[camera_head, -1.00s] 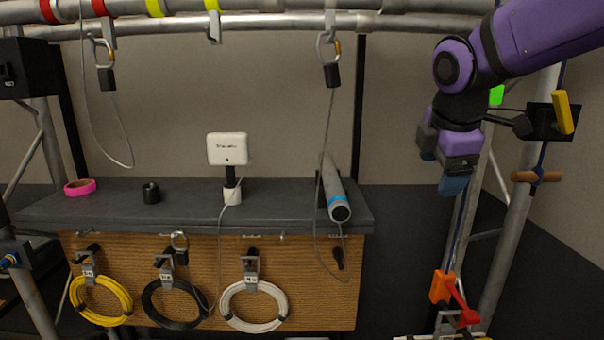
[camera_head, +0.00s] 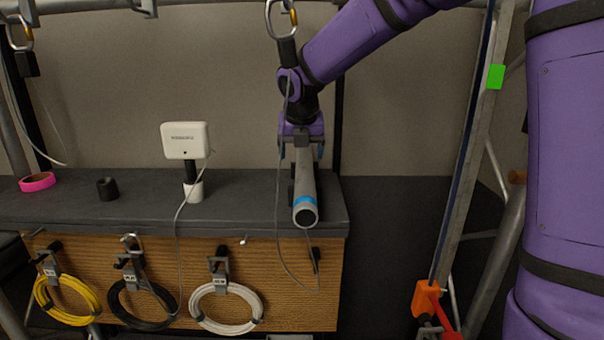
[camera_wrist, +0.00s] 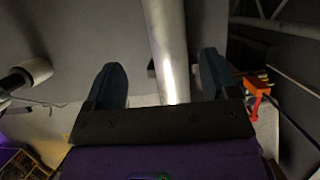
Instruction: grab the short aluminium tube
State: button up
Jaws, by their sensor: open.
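The short aluminium tube (camera_head: 305,183) lies on the right end of the dark shelf, pointing toward me, with a blue band near its open front end. My gripper (camera_head: 301,150) is above the rear part of the tube, with one finger on each side of it. In the wrist view the tube (camera_wrist: 168,50) runs between the two blue fingertips of my open gripper (camera_wrist: 168,85), with a gap on both sides. The tube's rear end is hidden behind my gripper in the head view.
The dark shelf (camera_head: 240,210) also holds a white box device (camera_head: 185,141), a black cylinder (camera_head: 107,189) and a pink tape roll (camera_head: 37,182). A thin cable with a carabiner (camera_head: 281,18) hangs close by the tube. Coiled cables (camera_head: 226,308) hang below.

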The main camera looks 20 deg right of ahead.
aim_at(305, 166)
jog(key=shift+d+x, duration=0.2)
jog(key=shift+x, duration=1.7)
jog(key=shift+d+x, duration=0.25)
jog(key=shift+x, duration=1.7)
jog(key=shift+r, duration=0.1)
jog(key=shift+c, duration=0.4)
jog(key=c, duration=1.1)
